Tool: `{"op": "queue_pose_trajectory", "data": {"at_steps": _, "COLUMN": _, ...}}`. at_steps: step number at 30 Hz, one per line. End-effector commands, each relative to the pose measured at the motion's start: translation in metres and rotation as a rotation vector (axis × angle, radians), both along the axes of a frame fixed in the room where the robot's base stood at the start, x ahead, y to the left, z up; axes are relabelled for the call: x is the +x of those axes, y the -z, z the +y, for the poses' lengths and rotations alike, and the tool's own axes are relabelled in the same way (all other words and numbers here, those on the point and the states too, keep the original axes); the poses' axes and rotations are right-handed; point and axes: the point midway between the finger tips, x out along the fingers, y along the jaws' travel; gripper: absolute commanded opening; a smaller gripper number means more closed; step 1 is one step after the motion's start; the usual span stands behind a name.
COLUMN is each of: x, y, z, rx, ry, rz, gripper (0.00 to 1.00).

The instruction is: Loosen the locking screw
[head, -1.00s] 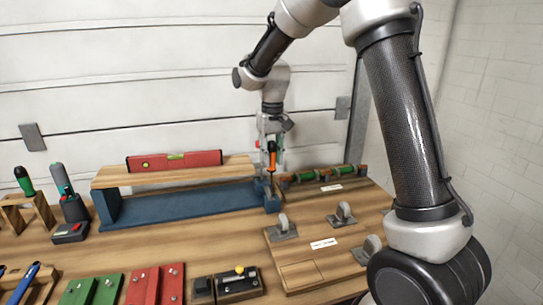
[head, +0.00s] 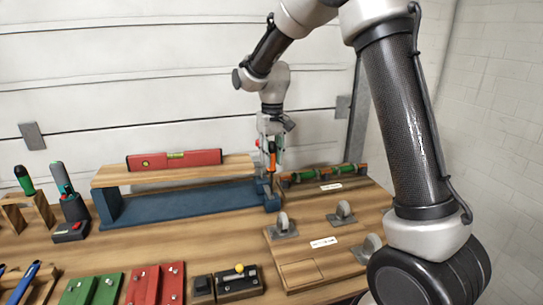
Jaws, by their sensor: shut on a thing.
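The tool's lower end is over or at a small blue block (head: 271,203) at the right end of the blue base (head: 190,203). I cannot tell whether the tip touches a screw. The locking screw cannot be made out; the gripper and tool cover part of that area.
A red spirit level (head: 174,160) lies on a raised wooden board (head: 120,178). A green and orange rod (head: 325,175) lies close right of my gripper. Metal brackets (head: 284,229) stand in front right. Red (head: 157,285) and green (head: 92,290) blocks lie at the front.

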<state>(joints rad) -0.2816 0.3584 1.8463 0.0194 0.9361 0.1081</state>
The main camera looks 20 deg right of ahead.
Motion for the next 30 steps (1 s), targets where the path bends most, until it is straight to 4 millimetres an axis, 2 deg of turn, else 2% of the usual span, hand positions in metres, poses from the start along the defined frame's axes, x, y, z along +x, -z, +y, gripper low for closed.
{"op": "queue_pose_trajectory", "data": {"at_steps": 6, "x": 0.000, "y": 0.002, "z": 0.000, "rx": -0.002, "ry": -0.468, "rz": 0.001, "gripper": 0.00}}
{"op": "queue_pose_trajectory", "data": {"at_steps": 9, "x": -0.001, "y": 0.003, "z": 0.000, "rx": -0.001, "ry": -0.644, "rz": 0.003, "gripper": 0.00}}
{"op": "queue_pose_trajectory", "data": {"at_steps": 14, "x": 0.000, "y": -0.003, "z": 0.000, "rx": -0.001, "ry": -0.634, "rz": 0.002, "gripper": 0.00}}
{"op": "queue_pose_trajectory", "data": {"at_steps": 30, "x": 0.000, "y": -0.052, "z": 0.000, "rx": -0.001, "ry": -0.633, "rz": -0.001, "gripper": 0.00}}
